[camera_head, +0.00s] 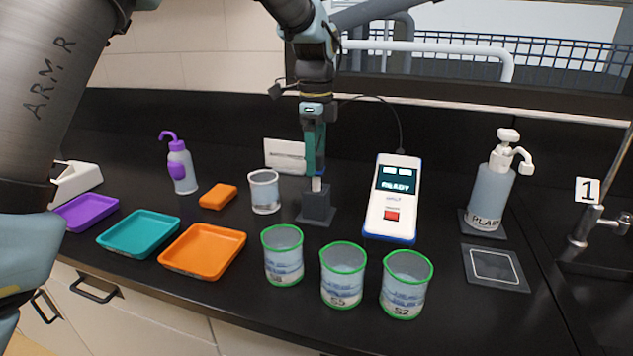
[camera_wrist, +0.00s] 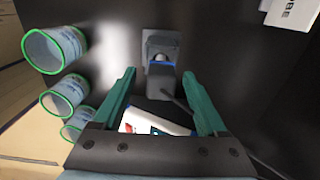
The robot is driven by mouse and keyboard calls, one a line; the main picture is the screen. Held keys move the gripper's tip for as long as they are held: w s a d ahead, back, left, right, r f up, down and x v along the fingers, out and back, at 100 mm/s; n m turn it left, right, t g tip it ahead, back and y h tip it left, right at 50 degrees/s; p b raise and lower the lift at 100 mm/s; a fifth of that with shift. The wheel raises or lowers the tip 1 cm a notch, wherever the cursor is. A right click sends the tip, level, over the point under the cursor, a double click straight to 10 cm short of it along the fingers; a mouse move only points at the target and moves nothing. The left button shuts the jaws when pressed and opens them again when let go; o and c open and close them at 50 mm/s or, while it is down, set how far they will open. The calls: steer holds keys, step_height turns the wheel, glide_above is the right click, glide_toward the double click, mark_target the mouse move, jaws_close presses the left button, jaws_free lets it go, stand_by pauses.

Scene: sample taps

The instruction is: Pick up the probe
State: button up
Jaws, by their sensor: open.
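The probe stands upright in a dark block-shaped holder (camera_head: 317,208) in the middle of the counter. In the head view only a short pale part of the probe (camera_head: 316,184) shows between the holder and my gripper (camera_head: 314,172). In the wrist view the probe's dark top (camera_wrist: 160,84) with a blue band lies between the two teal fingers of my gripper (camera_wrist: 159,74). The fingers are open, with a gap visible on either side of the probe. My gripper points down over the holder (camera_wrist: 161,40). The probe's lower end is hidden inside the holder.
A meter (camera_head: 391,200) reading READY stands right of the holder, with a cable rising behind it. Several green-rimmed beakers (camera_head: 342,285) stand in front. A clear beaker (camera_head: 264,192) is close on the left. A pump bottle (camera_head: 490,195) stands at right.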

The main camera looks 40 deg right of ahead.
mark_target(316, 185)
steer(key=shift+d+f+p, duration=0.1)
steer(key=shift+f+p, duration=0.2)
steer(key=shift+f, duration=1.35)
jaws_close()
